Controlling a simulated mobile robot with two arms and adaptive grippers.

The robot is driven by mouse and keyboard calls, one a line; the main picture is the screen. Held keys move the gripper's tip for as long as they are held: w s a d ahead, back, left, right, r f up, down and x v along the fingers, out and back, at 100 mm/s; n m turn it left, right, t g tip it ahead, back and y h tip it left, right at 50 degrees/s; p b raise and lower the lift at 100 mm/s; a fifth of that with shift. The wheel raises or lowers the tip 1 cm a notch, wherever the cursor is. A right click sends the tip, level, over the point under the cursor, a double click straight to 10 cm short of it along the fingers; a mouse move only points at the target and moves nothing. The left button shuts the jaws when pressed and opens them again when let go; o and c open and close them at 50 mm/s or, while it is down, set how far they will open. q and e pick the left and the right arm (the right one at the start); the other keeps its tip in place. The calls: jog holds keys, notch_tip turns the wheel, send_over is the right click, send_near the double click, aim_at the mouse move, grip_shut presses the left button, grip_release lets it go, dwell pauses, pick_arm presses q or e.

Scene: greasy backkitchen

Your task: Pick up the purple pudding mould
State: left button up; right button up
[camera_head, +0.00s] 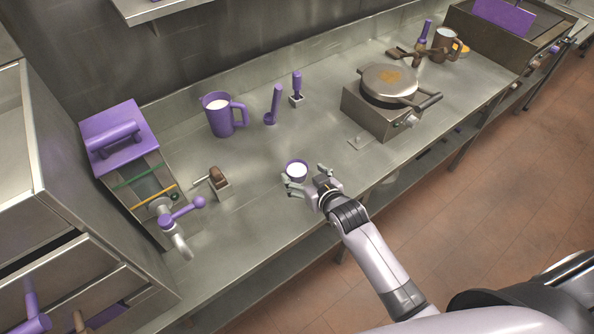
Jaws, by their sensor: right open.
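The purple pudding mould (297,172) looks like a small round cup with a white inside. It stands upright on the steel counter near its front edge. My right gripper (306,177) comes in from the lower right and is open. One fingertip is close to the mould's left front side and the other is apart from it to the right. I cannot tell whether the left finger touches the mould. The mould's lower front is partly hidden by the gripper. My left gripper is not in view.
A purple jug (222,118) and purple-handled tools (274,104) stand behind the mould. A small metal block with a brown handle (219,183) is to the left. A round hot-plate appliance (386,88) stands to the right. Counter around the mould is mostly clear.

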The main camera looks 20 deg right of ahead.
aim_at(298, 170)
jog(key=shift+p+x, duration=0.45)
jog(key=shift+x, duration=2.3)
jog(key=shift+s+f, duration=0.1)
jog(key=shift+c, duration=0.2)
jog(key=c, duration=1.3)
